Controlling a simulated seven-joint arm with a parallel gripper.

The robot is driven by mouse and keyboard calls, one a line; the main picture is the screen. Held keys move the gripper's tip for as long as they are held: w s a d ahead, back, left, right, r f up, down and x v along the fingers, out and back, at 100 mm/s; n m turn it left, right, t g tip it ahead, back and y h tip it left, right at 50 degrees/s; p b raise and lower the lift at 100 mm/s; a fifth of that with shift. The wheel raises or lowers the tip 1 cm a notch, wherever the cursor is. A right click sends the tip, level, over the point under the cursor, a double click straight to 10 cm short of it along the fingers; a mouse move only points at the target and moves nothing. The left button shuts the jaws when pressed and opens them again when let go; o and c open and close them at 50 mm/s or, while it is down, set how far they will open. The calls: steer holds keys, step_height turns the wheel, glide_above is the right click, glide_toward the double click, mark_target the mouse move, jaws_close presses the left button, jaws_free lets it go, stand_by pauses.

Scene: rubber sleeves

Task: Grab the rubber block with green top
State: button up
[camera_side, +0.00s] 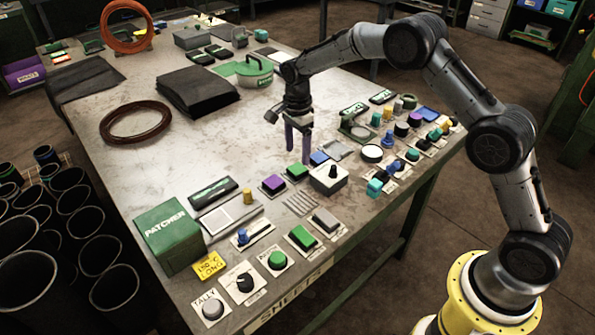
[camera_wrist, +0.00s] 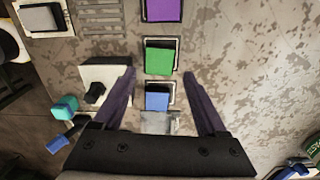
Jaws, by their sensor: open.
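A small dark block with a green top (camera_side: 297,171) sits in a row between a purple-topped block (camera_side: 273,184) and a blue-topped block (camera_side: 319,158). In the wrist view the green-topped block (camera_wrist: 159,57) lies slightly beyond my fingertips, centred between their lines. My gripper (camera_side: 298,152) points down over the table near this row, with its two purple fingers apart. In the wrist view my gripper (camera_wrist: 159,75) is open and holds nothing. The blue-topped block (camera_wrist: 157,96) shows between the fingers. The purple-topped block (camera_wrist: 163,10) is cut by the top edge.
A white box with a black knob (camera_side: 329,180) stands close beside the row; it also shows near the left finger in the wrist view (camera_wrist: 103,80). Other green pieces (camera_side: 302,237) sit on plates nearer the front. Bare table lies left of my gripper.

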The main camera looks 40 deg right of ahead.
mark_target(298, 168)
steer(key=shift+f, duration=2.8)
steer(key=c, duration=1.1)
